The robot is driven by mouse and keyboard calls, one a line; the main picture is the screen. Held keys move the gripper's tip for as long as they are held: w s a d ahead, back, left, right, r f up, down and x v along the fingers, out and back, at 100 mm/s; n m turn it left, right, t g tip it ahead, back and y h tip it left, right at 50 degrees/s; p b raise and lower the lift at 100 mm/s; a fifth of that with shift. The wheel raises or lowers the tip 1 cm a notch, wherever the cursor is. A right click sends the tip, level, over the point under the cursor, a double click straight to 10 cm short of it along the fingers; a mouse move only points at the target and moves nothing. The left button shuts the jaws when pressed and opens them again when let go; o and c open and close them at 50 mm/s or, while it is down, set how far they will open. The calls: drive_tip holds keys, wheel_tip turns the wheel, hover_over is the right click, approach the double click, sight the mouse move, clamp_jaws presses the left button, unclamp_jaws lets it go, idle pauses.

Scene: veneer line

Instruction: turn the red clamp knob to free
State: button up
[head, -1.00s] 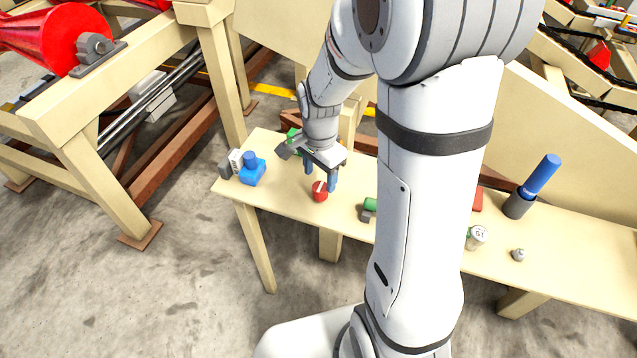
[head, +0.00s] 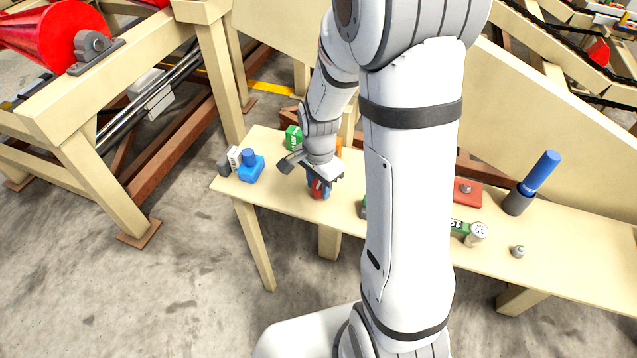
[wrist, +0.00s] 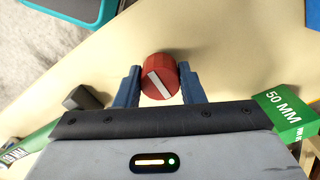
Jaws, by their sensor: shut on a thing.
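The red clamp knob (wrist: 160,76) is round with a white bar across its face, and the bar runs diagonally in the wrist view. In the head view the knob (head: 317,188) shows near the front edge of the bench, partly covered by my gripper. My gripper (wrist: 160,86) has its blue fingers on both sides of the knob and is shut on it. In the head view my gripper (head: 318,186) comes down on the knob from above.
A blue block (head: 251,171) stands to the left on the bench (head: 290,205). A green box (head: 293,137) is behind my gripper. A blue cylinder in a dark holder (head: 541,173) and a small metal piece (head: 518,251) stand to the right.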

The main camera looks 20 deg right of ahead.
drive_tip(key=c, duration=0.4)
drive_tip(key=shift+o, duration=0.2)
drive_tip(key=shift+n, duration=0.4)
drive_tip(key=n, duration=0.3)
drive_tip(key=shift+b, duration=0.35)
drive_tip(key=n, duration=0.4)
drive_tip(key=n+b, duration=0.1)
drive_tip(key=n, duration=0.4)
drive_tip(key=shift+w+n, duration=0.1)
drive_tip(key=shift+n, duration=0.3)
drive_tip(key=n, duration=0.4)
drive_tip(key=shift+d+r, duration=0.1)
drive_tip(key=shift+n, duration=0.3)
